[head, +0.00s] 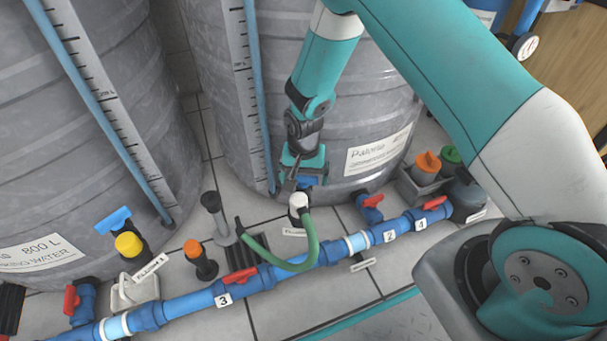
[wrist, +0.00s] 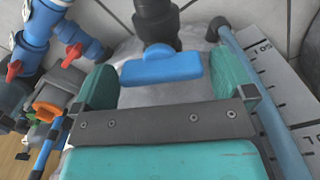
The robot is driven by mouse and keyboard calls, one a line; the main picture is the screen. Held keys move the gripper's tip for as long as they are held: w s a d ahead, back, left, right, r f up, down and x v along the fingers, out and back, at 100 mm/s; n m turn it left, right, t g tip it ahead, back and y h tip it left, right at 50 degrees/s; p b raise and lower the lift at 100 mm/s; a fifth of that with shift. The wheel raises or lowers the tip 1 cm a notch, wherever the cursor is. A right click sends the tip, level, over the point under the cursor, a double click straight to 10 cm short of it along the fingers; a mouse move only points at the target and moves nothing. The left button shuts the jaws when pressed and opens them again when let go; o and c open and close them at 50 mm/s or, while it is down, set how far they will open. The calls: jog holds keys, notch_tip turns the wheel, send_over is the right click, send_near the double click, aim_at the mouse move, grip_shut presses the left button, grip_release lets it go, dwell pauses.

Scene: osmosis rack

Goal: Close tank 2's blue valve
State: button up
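A blue valve handle (wrist: 160,66) on a dark stem lies between the fingers of my gripper (wrist: 166,84) in the wrist view. The green finger pads stand one on each side of it, and the gripper looks open, with no clear contact. In the head view, my gripper (head: 301,180) is low at the front of the right grey tank (head: 335,130), over a blue handle (head: 308,182) that it partly hides. A white-capped fitting (head: 299,203) with a green hose sits just below. No tank number is readable on the tank.
A blue pipe (head: 190,304) with several red-handled valves (head: 240,276) runs across the front. Another blue handle (head: 113,220) is at the left tank (head: 80,120). An orange-capped fitting (head: 194,248) stands between. A grey box (head: 422,185) with an orange knob is right of the gripper.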

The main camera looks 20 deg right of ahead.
notch_tip(320, 180, up, 17)
jog(key=p, duration=0.9)
jog(key=shift+r, duration=0.2)
jog(key=s+a+r+n+y+p, duration=0.1)
jog(key=s+r+n, duration=0.2)
jog(key=s+r, duration=0.35)
jog(key=s+a+r+n+y+p, duration=0.1)
jog(key=s+a+r+n, duration=0.15)
jog(key=r, duration=0.65)
jog(key=s+a+r+n+y+p, duration=0.1)
jog(key=s+r+n+p, duration=0.1)
jog(key=s+r, duration=0.45)
jog(key=s+r+n+y+p, duration=0.1)
jog(key=s+r+n+p, duration=0.1)
jog(key=s+r+n, duration=0.55)
notch_tip(320, 180, up, 38)
jog(key=s+m+p, duration=0.2)
jog(key=p, duration=3.5)
jog(key=shift+r, duration=0.15)
jog(key=shift+a, duration=0.1)
